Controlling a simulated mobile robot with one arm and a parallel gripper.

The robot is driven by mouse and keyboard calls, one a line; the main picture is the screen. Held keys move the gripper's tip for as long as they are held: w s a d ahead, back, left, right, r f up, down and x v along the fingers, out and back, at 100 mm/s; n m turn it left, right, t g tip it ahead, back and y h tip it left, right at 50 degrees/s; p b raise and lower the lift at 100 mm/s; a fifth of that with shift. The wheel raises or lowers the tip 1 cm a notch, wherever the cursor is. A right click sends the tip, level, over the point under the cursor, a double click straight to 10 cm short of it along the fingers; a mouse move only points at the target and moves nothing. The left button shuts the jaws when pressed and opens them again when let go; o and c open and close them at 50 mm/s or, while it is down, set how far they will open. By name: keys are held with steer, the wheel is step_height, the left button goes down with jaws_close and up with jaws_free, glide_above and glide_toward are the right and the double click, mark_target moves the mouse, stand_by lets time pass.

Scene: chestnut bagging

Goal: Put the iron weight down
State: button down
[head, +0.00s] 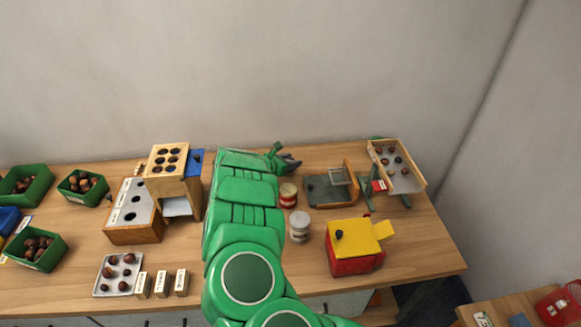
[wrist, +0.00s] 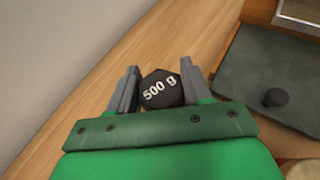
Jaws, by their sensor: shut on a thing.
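The iron weight (wrist: 161,90) is a black hexagonal piece marked "500 g", seen in the wrist view between my two grey fingers. My gripper (wrist: 160,74) is shut on it, one finger on each side. In the head view my gripper (head: 290,162) is at the back of the wooden table, left of the grey-plated stand; the weight cannot be made out clearly there. Bare wood lies around the weight in the wrist view. I cannot tell whether it touches the table.
The grey-plated stand (head: 317,191) is right of my gripper, and its plate (wrist: 250,65) bears a small dark knob (wrist: 275,97). Two jars (head: 299,229) stand nearer, with a red-and-yellow box (head: 355,262) to the right. A sloped wooden tray (head: 414,183) stands at the back right.

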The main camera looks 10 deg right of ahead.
steer(key=shift+f, duration=1.45)
steer(key=shift+c, duration=2.4)
jaws_free()
steer(key=shift+f, duration=0.15)
steer(key=shift+v, duration=2.45)
steer(key=shift+s+r, duration=0.1)
steer(key=shift+r, duration=0.25)
step_height(320, 180, up, 7)
steer(key=shift+f, duration=0.2)
